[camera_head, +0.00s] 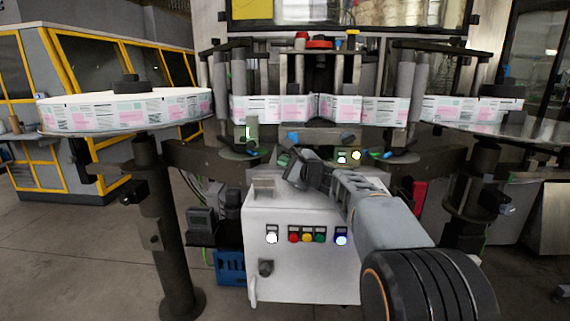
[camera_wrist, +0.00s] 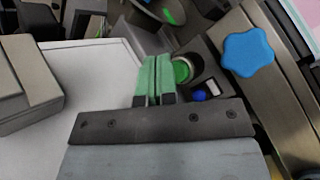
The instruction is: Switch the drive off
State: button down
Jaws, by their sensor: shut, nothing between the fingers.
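My gripper (camera_wrist: 155,78) is shut and empty, its green fingertips together. In the wrist view a round green button (camera_wrist: 182,70) in a dark collar is just right of the fingertips; I cannot tell whether they touch. A small blue button (camera_wrist: 199,95) and a pale square (camera_wrist: 212,87) sit below it. In the head view my gripper (camera_head: 298,168) is above the white control cabinet (camera_head: 305,272), its fingertips unclear. The cabinet front has white (camera_head: 272,238), red (camera_head: 294,237), yellow, green (camera_head: 319,237) and blue (camera_head: 341,239) buttons, and a dark rotary switch (camera_head: 266,268). No drive label is readable.
A blue star knob (camera_wrist: 248,53) is right of my fingers, and a grey box (camera_wrist: 25,80) is at left. A label reel (camera_head: 130,108) stands left of the machine. Small lit buttons (camera_head: 357,155) sit right of my gripper. Floor at lower left is mostly clear.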

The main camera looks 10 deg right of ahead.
jog(key=shift+s+a, duration=0.1)
jog(key=shift+s, duration=0.15)
jog(key=shift+s+a+b, duration=0.25)
jog(key=shift+s+b, duration=0.15)
jog(key=shift+s, duration=0.4)
jog(key=shift+s+a+b, duration=0.25)
jog(key=shift+s+b, duration=0.15)
jog(key=shift+s, duration=0.4)
jog(key=shift+s+a+b, duration=0.25)
jog(key=shift+s+b, duration=0.15)
jog(key=shift+s, duration=0.4)
jog(key=shift+r, duration=0.15)
